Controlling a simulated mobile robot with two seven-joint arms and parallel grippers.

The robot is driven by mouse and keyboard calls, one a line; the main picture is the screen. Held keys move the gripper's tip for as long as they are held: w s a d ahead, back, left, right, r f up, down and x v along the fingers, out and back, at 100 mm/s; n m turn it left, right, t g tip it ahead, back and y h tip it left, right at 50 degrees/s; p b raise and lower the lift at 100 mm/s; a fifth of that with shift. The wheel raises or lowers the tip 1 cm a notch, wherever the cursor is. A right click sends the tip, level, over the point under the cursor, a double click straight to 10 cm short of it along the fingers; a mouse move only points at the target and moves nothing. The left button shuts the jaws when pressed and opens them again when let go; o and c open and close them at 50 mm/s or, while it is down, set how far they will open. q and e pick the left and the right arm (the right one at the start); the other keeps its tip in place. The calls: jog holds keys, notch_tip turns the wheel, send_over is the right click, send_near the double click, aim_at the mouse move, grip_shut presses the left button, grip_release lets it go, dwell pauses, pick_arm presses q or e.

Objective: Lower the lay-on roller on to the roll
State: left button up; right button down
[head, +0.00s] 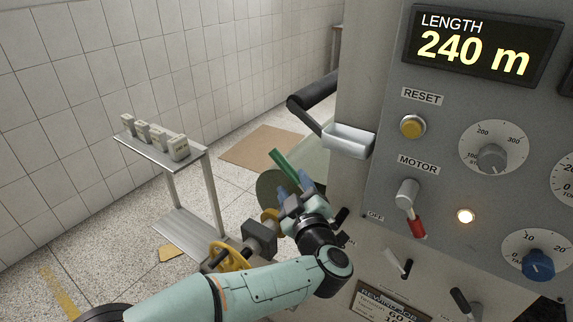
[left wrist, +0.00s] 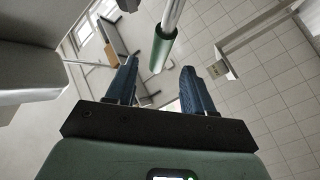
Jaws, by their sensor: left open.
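My left gripper (head: 294,187) is open, with its blue fingers pointing up and away at the left side of the machine. A green grip (head: 285,163) shows just beyond the fingers. In the left wrist view the green grip (left wrist: 161,53) sits on the end of a metal rod, ahead of and between the open fingertips (left wrist: 159,72), with nothing held. A dark roller (head: 315,92) on an arm sticks out from the machine's left side, above my gripper; it looks like the lay-on roller. A pale surface (head: 314,158) below it may be the roll, mostly hidden.
The machine's grey panel (head: 385,180) fills the right side, with a lit display (head: 473,52) reading 240 m, knobs and a red-tipped motor switch (head: 413,214). A small metal table (head: 150,150) with several blocks stands left. A brown mat (head: 255,147) lies on the floor.

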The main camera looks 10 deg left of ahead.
aim_at(286, 165)
pick_arm(q)
jog(key=x, duration=0.9)
jog(key=shift+w+d+p, duration=0.1)
jog(key=shift+p, duration=0.3)
grip_shut()
